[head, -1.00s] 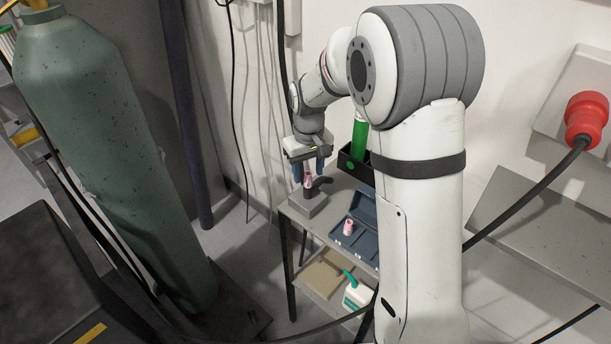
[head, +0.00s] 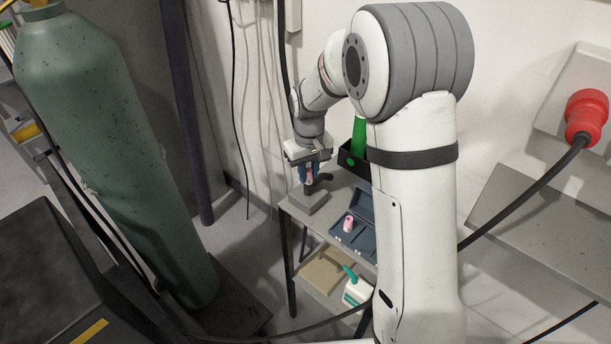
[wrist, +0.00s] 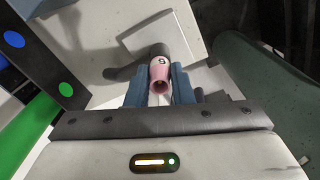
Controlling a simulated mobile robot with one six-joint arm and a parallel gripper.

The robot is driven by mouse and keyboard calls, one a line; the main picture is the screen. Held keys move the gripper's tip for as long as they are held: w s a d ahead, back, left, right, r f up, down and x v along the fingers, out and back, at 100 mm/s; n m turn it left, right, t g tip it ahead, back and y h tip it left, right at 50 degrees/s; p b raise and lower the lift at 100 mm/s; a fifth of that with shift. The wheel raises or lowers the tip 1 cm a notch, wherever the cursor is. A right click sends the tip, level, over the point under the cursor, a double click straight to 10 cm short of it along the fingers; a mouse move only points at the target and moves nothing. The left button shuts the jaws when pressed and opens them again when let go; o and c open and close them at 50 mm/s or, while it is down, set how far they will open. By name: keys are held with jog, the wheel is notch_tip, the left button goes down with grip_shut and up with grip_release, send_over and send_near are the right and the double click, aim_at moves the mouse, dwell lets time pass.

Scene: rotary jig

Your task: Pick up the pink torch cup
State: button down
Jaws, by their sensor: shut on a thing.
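The cup is at the end of the dark torch (wrist: 124,74), which rises from a grey block (head: 306,202) on the small table. In the head view the fingers partly hide the cup, and I cannot tell whether it is still seated on the torch.
Another pink cup (head: 348,224) stands in an open blue case (head: 362,241) to the right. A black box (head: 353,168) with a green bottle stands behind. A white bottle (head: 356,292) is on the lower shelf. A green gas cylinder (head: 110,150) stands left.

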notch_tip(320, 180, up, 9)
jog(key=shift+f+b, duration=0.1)
jog(key=shift+b, duration=0.65)
jog(key=shift+r+n, duration=0.3)
jog(key=shift+r, duration=0.1)
jog(key=shift+r+n, duration=0.3)
jog(key=shift+n, duration=0.9)
jog(key=n, duration=0.8)
jog(key=shift+f+p, duration=0.1)
jog(key=shift+p, duration=0.25)
notch_tip(320, 180, up, 5)
jog(key=p, duration=0.4)
send_over(308, 170)
jog(key=shift+w, duration=0.1)
